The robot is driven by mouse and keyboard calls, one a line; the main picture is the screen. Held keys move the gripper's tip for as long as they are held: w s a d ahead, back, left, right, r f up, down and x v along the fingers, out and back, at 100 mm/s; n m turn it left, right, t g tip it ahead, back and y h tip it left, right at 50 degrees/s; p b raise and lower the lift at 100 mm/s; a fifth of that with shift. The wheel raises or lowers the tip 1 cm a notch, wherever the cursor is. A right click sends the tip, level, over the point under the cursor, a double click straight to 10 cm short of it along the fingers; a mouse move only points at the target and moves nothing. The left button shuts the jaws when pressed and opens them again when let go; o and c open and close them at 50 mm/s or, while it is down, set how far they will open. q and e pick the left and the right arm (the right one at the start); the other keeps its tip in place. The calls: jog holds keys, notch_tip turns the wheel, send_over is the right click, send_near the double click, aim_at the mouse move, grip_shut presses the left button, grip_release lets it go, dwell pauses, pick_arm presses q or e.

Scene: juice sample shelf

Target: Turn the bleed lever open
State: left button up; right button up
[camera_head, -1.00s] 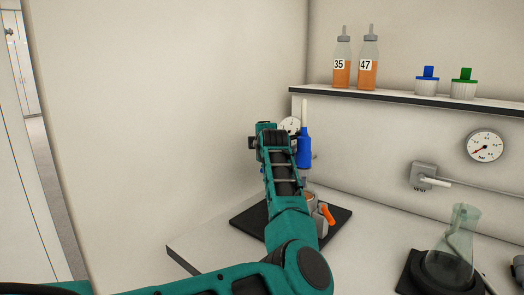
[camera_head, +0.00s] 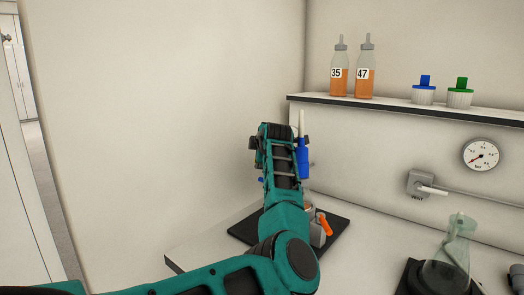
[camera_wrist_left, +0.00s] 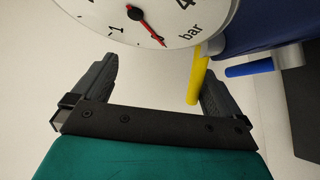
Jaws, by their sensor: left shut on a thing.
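In the left wrist view a yellow lever (camera_wrist_left: 196,75) stands out below the edge of a round white bar gauge (camera_wrist_left: 160,15). My left gripper (camera_wrist_left: 158,85) has its fingers to either side of the lever, which lies against the right finger; the left finger looks well apart from it. In the head view my left gripper (camera_head: 268,148) is beside a blue cylinder (camera_head: 303,158), and my arm hides the gauge and yellow lever. A blue lever (camera_wrist_left: 250,69) sits to the right in the wrist view. My right gripper is out of view.
An orange handle (camera_head: 325,224) stands by a black mat (camera_head: 335,231) below my arm. A shelf (camera_head: 400,107) carries two orange bottles and two capped jars. A wall gauge (camera_head: 481,154), a vent valve (camera_head: 421,185) and a flask (camera_head: 447,255) are to the right.

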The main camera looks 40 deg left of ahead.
pick_arm(q)
jog(key=shift+s+a+r, duration=0.15)
jog(key=shift+r, duration=0.6)
jog(key=shift+c, duration=1.2)
jog(key=shift+s+d+r, duration=0.15)
jog(key=shift+d, duration=0.05)
jog(key=shift+c, duration=0.8)
jog(key=shift+s+d, duration=0.5)
jog(key=shift+d, duration=0.1)
jog(key=shift+c, duration=1.4)
jog(key=shift+p+v, duration=0.45)
jog(key=shift+v, duration=0.5)
jog(key=shift+c, duration=0.2)
jog(key=s+d+r, duration=0.1)
jog(key=s+d, duration=0.6)
jog(key=d, duration=0.2)
jog(key=shift+s+p, duration=0.2)
jog(key=shift+p, duration=0.15)
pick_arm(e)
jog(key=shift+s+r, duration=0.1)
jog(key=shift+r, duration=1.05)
